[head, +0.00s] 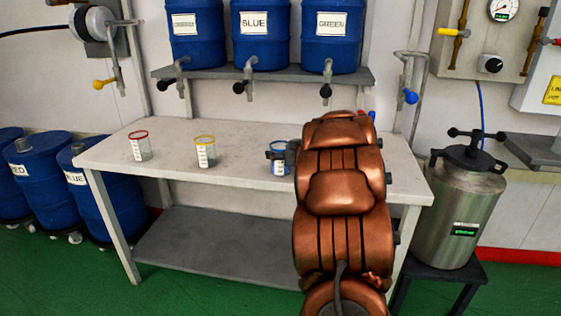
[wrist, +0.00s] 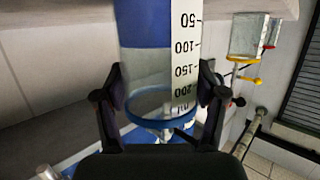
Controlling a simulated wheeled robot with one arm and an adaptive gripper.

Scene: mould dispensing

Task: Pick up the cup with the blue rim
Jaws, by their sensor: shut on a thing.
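The cup with the blue rim (wrist: 150,105) is clear, with a white scale strip and a blue lower part. It appears upside down in the wrist view. My gripper (wrist: 161,82) is shut on it, one finger on each side of its wall just below the rim. In the head view the cup (head: 279,169) shows just left of my copper-coloured arm, partly covered by a dark finger. It is at the right part of the white table (head: 235,170). I cannot tell whether its base touches the tabletop.
A cup with a yellow rim (head: 205,154) and one with a red rim (head: 139,148) stand to the left on the table. A shelf (head: 215,73) with blue barrels and taps is above. A steel tank (head: 458,215) stands at right. The table's front left is clear.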

